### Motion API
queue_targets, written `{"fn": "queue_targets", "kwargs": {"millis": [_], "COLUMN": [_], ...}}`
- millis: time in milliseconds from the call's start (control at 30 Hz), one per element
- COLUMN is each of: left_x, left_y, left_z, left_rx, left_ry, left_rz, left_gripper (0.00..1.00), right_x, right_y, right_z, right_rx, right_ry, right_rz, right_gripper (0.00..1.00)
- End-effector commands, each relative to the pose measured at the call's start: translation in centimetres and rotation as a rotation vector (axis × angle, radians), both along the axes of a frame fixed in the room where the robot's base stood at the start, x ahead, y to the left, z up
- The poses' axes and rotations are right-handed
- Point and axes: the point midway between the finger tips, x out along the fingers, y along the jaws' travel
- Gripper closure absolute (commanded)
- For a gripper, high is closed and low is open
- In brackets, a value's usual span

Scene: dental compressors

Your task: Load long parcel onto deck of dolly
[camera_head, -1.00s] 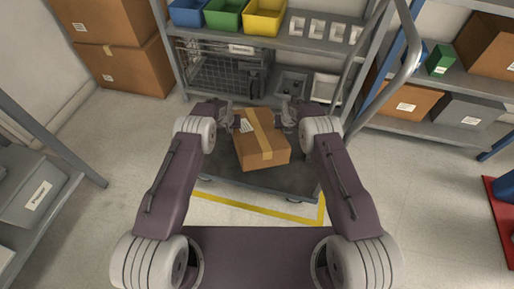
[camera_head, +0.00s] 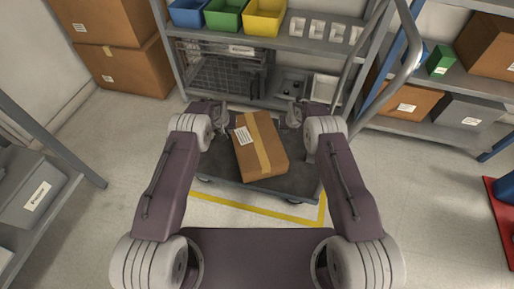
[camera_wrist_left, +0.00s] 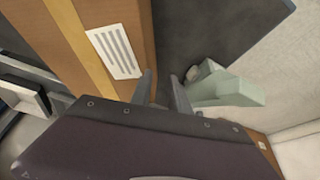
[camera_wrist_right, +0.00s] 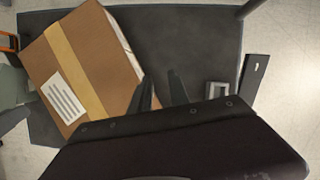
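The long parcel (camera_head: 273,148) is a brown box with a tan tape strip and a white label. It lies at an angle on the dark deck of the dolly (camera_head: 215,170). My left gripper (camera_head: 228,122) is beside the parcel's left side; in the left wrist view its fingers (camera_wrist_left: 162,88) are apart with nothing between them. My right gripper (camera_head: 291,117) is near the parcel's far right side; in the right wrist view its fingers (camera_wrist_right: 160,92) are apart and empty, next to the parcel (camera_wrist_right: 88,62). The dolly deck (camera_wrist_right: 195,45) shows bare around the parcel there.
A grey shelf (camera_head: 278,42) with blue, green and yellow bins stands behind the dolly, with a wire basket (camera_head: 222,75) below. The dolly's handle (camera_head: 412,40) rises at the right. Yellow floor tape (camera_head: 250,210) runs in front.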

Motion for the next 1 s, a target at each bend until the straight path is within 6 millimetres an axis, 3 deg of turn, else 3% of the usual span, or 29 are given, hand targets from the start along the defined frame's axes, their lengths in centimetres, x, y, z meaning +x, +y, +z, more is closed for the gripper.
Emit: {"fn": "queue_targets", "kwargs": {"millis": [400, 500, 800, 1000], "left_x": [-3.2, -3.8, -4.2, -4.2], "left_y": [0.0, 0.0, 0.0, 0.0], "left_z": [8.6, 9.9, 10.8, 10.8], "left_rx": [-0.001, -0.001, 0.000, 0.000], "left_ry": [-0.003, -0.003, 0.000, -0.001], "left_rz": [-0.001, -0.001, -0.001, 0.000], "left_gripper": [0.78, 0.78, 0.78, 0.78], "right_x": [0.0, 0.0, -0.1, -1.2], "right_y": [0.0, 0.0, 0.0, 0.0], "right_z": [0.0, 0.0, 0.2, 3.1], "right_rx": [0.000, 0.000, 0.000, 0.000], "right_ry": [0.000, 0.000, 0.000, 0.000], "right_rz": [0.000, 0.000, 0.000, -0.001], "right_gripper": [0.78, 0.78, 0.78, 0.78]}}
